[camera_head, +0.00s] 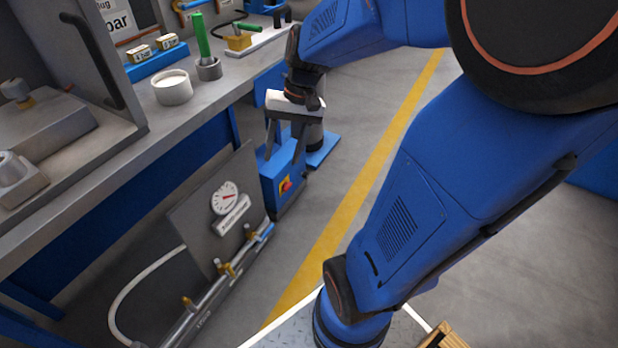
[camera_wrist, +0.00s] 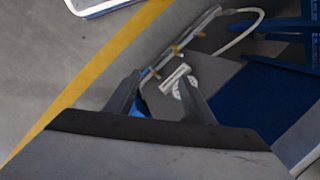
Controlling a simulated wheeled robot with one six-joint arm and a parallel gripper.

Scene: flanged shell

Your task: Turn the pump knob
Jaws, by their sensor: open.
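The pump is a blue box (camera_head: 275,172) standing on the floor beside the bench. Its knob (camera_head: 286,184), red on a yellow plate, is on the box's front face. My gripper (camera_head: 284,152) is over the top of the box, pointing down, with its fingers spread and nothing between them. The fingertips look close above the knob's height, but I cannot tell if they touch the box. In the wrist view my gripper (camera_wrist: 158,85) is also open, with a bit of blue (camera_wrist: 138,104) beside the left finger. The knob cannot be made out there.
A grey panel with a gauge (camera_head: 226,198) and a pipe with brass valves (camera_head: 226,268) stand left of the pump. A white hose (camera_head: 130,290) curves beside them. The bench (camera_head: 130,150) edge runs along the left. Floor right of the yellow line (camera_head: 345,205) is partly clear.

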